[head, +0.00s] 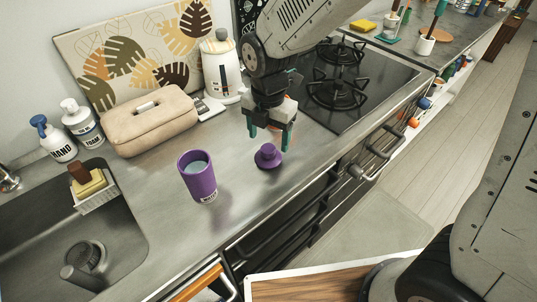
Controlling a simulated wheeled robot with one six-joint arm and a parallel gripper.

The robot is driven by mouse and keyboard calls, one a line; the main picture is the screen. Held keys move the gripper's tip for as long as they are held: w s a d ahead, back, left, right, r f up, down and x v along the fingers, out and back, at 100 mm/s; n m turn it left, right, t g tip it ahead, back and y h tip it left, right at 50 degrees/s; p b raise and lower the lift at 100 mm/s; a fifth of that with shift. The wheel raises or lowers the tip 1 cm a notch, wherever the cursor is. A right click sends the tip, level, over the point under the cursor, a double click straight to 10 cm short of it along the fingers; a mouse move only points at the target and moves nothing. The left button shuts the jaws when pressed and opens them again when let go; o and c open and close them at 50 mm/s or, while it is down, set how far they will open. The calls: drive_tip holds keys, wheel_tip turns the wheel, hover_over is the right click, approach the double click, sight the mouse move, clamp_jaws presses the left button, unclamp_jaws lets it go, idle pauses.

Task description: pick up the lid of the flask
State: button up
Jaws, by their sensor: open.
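The purple flask (199,181) stands upright and uncovered on the grey counter (155,225), its pale inside visible from above. Its purple lid (268,157) lies on the counter to the right of the flask, with its knob upward and apart from it. My gripper (269,142) is open, with green fingertips pointing down over the lid. The fingers look empty. From this one view I cannot tell how far the fingertips are above the lid or whether they touch it.
The sink (40,235) is at left. A black gas hob (345,85) is behind my arm. The counter around the flask is clear.

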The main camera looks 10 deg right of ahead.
sight(269, 148)
wheel_tip(269, 148, down, 5)
drive_tip(key=shift+r, duration=0.1)
drive_tip(key=shift+s, duration=0.15)
drive_tip(key=c, duration=1.3)
